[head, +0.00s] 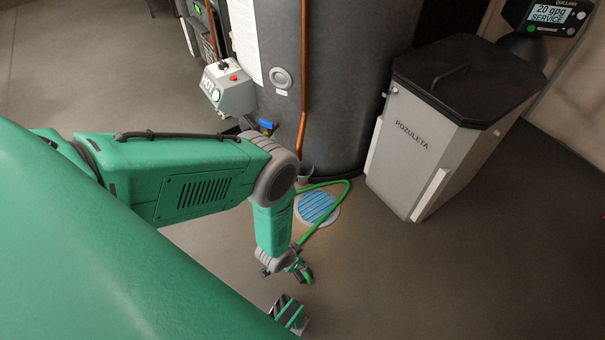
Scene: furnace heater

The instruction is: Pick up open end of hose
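The green hose (328,222) runs from the base of the dark tank, bends on the floor beside the round drain (330,199), and comes back toward my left wrist. Its open end is not clearly visible; it lies behind or close to my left gripper. My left arm comes in from the left and reaches down, with the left gripper (302,271) low over the floor in front of the drain. The gripper is small and dark here, and I cannot tell whether its fingers are open or touch the hose.
The large dark tank (345,80) stands behind the drain, with a copper pipe (304,75), a blue valve handle (267,124) and a grey control box (229,90). A grey, black-lidded bin (425,140) stands at right. The floor at lower right is clear.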

